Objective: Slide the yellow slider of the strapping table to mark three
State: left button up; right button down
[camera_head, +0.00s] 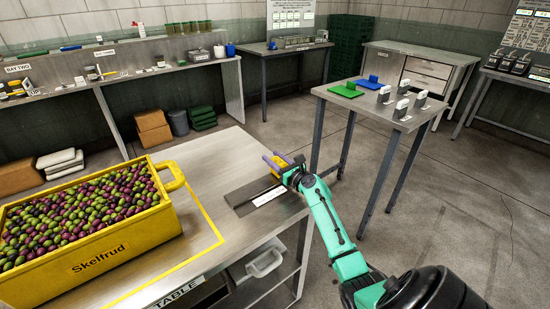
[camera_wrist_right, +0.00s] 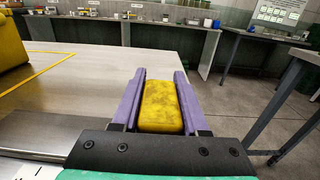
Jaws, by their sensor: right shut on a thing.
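The yellow slider (camera_wrist_right: 160,105) sits between the two purple fingers of my right gripper (camera_wrist_right: 160,100) in the right wrist view. The fingers are shut on it. In the head view my right gripper (camera_head: 281,164) is at the right edge of the strapping table (camera_head: 225,150), and only a bit of the yellow slider (camera_head: 272,163) shows there. A dark plate with a white strip (camera_head: 268,196) lies on the table in front of the gripper. Marks on the strip are too small to read, so I cannot tell which mark the slider is at. My left gripper is not in view.
A yellow crate of olives (camera_head: 95,235) marked Skelfrud stands on the table's left part, inside a yellow outline. A small table (camera_head: 345,97) with green and blue pieces and several grey blocks stands beyond at the right. Shelves (camera_head: 110,65) line the back left.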

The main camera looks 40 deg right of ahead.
jog(key=a+p, duration=0.3)
jog(key=a, duration=0.1)
jog(key=shift+a+r, duration=0.1)
jog(key=shift+r, duration=0.25)
jog(key=a+p, duration=0.1)
jog(key=a, duration=0.4)
jog(key=a+p, duration=0.1)
jog(key=a, duration=0.1)
jog(key=shift+w+a+f+p, duration=0.1)
jog(key=shift+a+f+p, duration=0.15)
jog(key=shift+f+p, duration=0.15)
jog(key=shift+c, duration=2.1)
grip_release()
jog(key=shift+d, duration=0.1)
